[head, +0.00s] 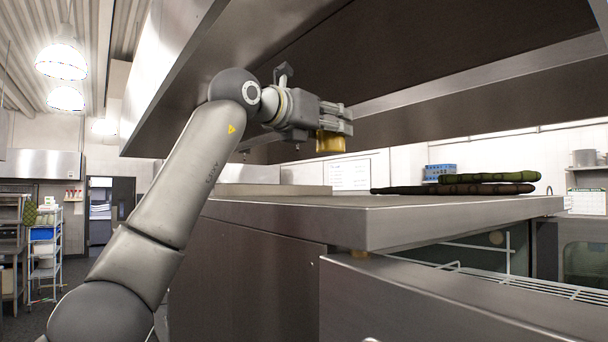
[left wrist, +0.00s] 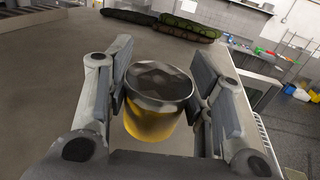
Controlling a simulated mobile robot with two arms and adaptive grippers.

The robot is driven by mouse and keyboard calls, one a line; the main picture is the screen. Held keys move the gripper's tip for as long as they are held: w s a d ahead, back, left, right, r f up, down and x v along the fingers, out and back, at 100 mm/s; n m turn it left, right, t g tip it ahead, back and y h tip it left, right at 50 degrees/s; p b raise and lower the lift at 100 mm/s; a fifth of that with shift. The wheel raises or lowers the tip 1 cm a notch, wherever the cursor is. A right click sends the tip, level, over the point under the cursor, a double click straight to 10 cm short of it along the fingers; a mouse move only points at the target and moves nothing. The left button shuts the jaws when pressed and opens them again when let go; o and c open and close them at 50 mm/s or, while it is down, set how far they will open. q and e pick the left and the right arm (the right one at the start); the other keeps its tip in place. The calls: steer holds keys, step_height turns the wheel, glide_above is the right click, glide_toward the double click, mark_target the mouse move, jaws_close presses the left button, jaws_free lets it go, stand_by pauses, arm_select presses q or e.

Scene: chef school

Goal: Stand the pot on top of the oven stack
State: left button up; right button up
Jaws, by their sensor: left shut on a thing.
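The pot (head: 331,143) is small and yellow, and it hangs between the fingers of my left gripper (head: 338,122). In the left wrist view, the pot (left wrist: 157,112) shows a dark, shiny metal top and a yellow side, with a finger on each side. My left gripper is shut on it. The oven stack (head: 300,214) has a broad, flat steel top. In the head view the pot appears above that top, with a gap below it. The steel top also fills much of the left wrist view (left wrist: 55,60). My right gripper is not in view.
A large steel hood (head: 470,85) hangs low above my left arm. Long green and brown items (head: 470,184) lie on the steel top, with a blue box (head: 440,171) behind. A low slab (head: 270,190) lies at the top's left. The top's front is clear.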

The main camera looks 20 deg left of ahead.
arm_select(q)
steer(key=a+f, duration=0.2)
steer(key=f, duration=0.1)
steer(key=s+a+f, duration=0.1)
steer(key=a+f, duration=0.2)
steer(key=shift+s+p, duration=0.1)
steer(key=shift+p, duration=0.2)
steer(key=shift+s+d+f+p, duration=0.1)
steer(key=shift+f+p, duration=0.45)
steer(key=shift+f, duration=0.85)
steer(key=o, duration=0.6)
steer(key=shift+f, duration=0.15)
steer(key=o, duration=0.5)
